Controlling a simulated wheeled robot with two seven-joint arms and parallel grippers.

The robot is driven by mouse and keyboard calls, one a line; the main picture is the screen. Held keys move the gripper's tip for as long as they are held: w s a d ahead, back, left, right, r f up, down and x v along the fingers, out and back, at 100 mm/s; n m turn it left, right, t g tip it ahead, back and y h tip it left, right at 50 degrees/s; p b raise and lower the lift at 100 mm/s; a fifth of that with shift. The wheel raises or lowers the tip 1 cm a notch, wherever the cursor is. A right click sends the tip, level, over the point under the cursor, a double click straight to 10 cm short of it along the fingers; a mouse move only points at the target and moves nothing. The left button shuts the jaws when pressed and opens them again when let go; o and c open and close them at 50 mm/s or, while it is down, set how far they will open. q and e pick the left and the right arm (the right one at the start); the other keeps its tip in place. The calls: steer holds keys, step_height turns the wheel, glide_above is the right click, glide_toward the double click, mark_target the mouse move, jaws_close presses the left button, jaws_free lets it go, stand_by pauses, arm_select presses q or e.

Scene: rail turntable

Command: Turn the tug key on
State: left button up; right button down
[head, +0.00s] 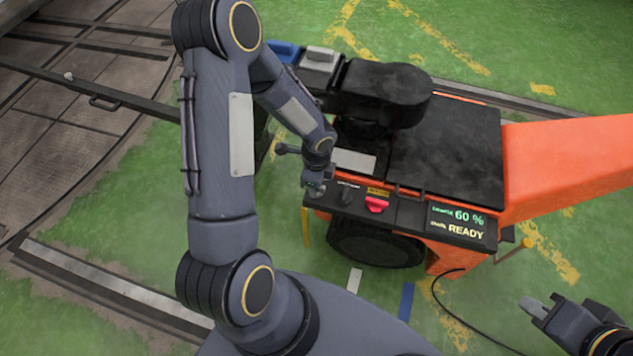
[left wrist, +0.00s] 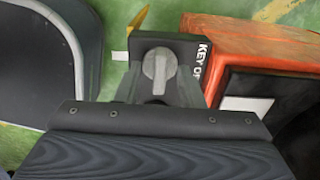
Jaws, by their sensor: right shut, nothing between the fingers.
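The tug (head: 445,150) is an orange and black machine with a control panel at its near edge. In the left wrist view the key (left wrist: 160,70) is a grey round knob with a raised grip upright in the picture, on a dark plate. White lettering beside it reads "KEY OF", its end hidden. My left gripper (left wrist: 158,92) has a dark finger on each side of the key, seemingly open with gaps. In the head view my left gripper (head: 315,187) is at the panel's left end and hides the key. My right gripper (head: 540,308) is shut and empty, lower right.
On the panel, right of the left gripper, are a black knob (head: 347,196), a red knob (head: 377,204) and a display (head: 458,222) showing 60 % and READY. A black cable (head: 452,310) lies on the green floor. Rails (head: 110,290) run at left.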

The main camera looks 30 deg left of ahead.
arm_select(q)
step_height(320, 180, up, 7)
steer(key=p, duration=0.3)
steer(key=shift+r, duration=0.4)
stand_by(0.4)
